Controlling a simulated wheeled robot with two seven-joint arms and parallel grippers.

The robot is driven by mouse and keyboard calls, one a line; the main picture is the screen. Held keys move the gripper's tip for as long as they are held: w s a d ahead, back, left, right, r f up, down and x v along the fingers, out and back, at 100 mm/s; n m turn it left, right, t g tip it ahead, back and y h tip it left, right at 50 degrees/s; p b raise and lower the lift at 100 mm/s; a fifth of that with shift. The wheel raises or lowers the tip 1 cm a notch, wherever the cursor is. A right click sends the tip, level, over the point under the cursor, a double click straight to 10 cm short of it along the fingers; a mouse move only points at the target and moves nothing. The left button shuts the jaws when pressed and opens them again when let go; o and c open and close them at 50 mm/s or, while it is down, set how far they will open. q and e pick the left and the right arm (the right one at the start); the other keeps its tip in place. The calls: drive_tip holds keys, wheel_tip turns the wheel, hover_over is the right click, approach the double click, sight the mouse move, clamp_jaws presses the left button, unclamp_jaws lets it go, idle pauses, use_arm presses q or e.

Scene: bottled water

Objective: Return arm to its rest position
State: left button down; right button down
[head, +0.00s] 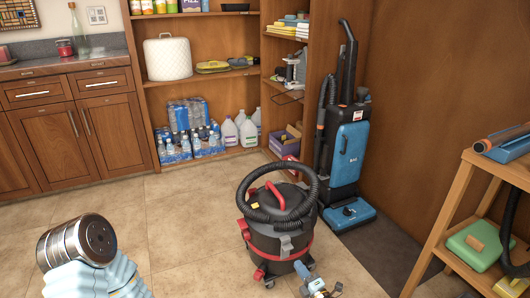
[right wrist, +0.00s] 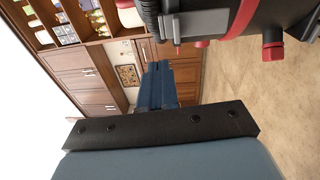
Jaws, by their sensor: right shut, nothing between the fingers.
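My right gripper (head: 301,268) is low in the head view, in front of the black and red canister vacuum (head: 275,238). In the right wrist view its dark blue fingers (right wrist: 158,68) are together with nothing between them. The vacuum's dark body with red parts (right wrist: 245,15) shows close by at the top right of that view. Whether the gripper touches it, I cannot tell. My left gripper is not in view.
A blue and black upright vacuum (head: 348,150) stands behind the canister vacuum. A wooden rack (head: 449,222) stands at the right with a green case (head: 474,246). White jugs (head: 248,133) and a purple box (head: 284,146) are at the shelf. The tiled floor (head: 190,215) at centre left is clear.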

drive_tip(key=s+a+f+n+g+y, duration=0.2)
drive_tip(key=s+a+n+g+y, duration=0.5)
drive_tip(key=s+a+n+g, duration=1)
drive_tip(key=s+d+f+n+g+h, duration=0.1)
drive_tip(key=s+d+f+n+h, duration=0.15)
drive_tip(key=s+n, duration=0.5)
drive_tip(key=s+d+f+n+g+h, duration=0.1)
drive_tip(key=s+d+n+g+h, duration=0.15)
drive_tip(key=s+n, duration=0.45)
drive_tip(key=d+r+n+t+h, duration=0.1)
drive_tip(key=d+n+t+h, duration=0.1)
drive_tip(key=n, duration=0.6)
drive_tip(key=s+d+r+n+t+h, duration=0.1)
drive_tip(key=d+r+n+h, duration=0.1)
drive_tip(key=d+n, duration=0.3)
drive_tip(key=n+h, duration=0.1)
drive_tip(key=n, duration=0.1)
drive_tip(key=shift+n+t+h, duration=0.3)
drive_tip(key=shift+n+t, duration=0.05)
drive_tip(key=shift+d, duration=0.1)
